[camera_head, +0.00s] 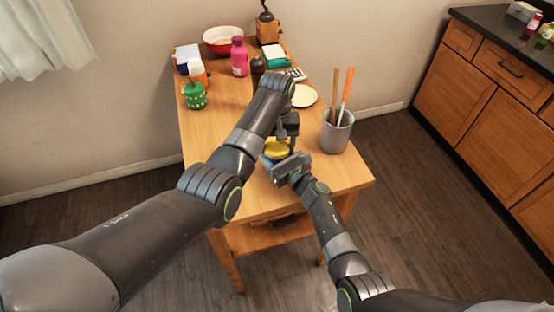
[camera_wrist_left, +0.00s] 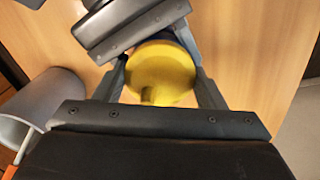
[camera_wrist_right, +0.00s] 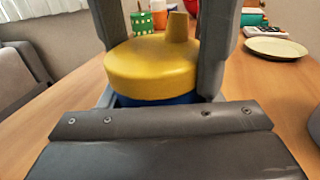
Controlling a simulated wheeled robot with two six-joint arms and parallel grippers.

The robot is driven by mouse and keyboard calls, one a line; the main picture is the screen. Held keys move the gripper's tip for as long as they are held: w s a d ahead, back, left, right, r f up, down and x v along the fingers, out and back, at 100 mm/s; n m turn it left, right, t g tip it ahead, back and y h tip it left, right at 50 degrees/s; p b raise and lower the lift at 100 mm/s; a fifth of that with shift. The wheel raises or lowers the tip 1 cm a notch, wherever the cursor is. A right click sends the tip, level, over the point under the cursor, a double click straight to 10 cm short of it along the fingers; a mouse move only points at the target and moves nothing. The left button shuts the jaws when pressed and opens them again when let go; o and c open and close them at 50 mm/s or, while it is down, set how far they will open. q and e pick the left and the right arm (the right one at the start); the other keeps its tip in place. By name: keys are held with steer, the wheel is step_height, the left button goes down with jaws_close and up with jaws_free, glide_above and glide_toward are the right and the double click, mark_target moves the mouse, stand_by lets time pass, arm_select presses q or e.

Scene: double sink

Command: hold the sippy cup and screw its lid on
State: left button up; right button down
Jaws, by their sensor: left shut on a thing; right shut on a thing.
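The sippy cup stands upright near the front of the wooden table, its blue body (camera_wrist_right: 158,100) mostly hidden behind my right gripper. Its yellow lid (camera_wrist_right: 152,68), with a short spout, sits level on top of the body; how tightly cannot be told. The lid also shows in the head view (camera_head: 277,148) and from above in the left wrist view (camera_wrist_left: 165,68). My left gripper (camera_head: 284,138) points down from above, shut with its fingers on either side of the lid. My right gripper (camera_head: 281,163) is low at the front, shut around the blue body.
A grey holder (camera_head: 337,136) with long utensils stands close to the right of the cup. A pale plate (camera_head: 304,96) lies behind. A green cup (camera_head: 194,97), a pink bottle (camera_head: 239,60) and a red bowl (camera_head: 222,46) stand farther back. The table's left front is clear.

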arm_select(q)
steer(key=o, duration=1.1)
steer(key=shift+r, duration=2.3)
steer(key=shift+c, duration=0.6)
steer(key=shift+r+n, duration=1.7)
steer(key=shift+r, duration=0.05)
steer(key=shift+f, duration=4.05)
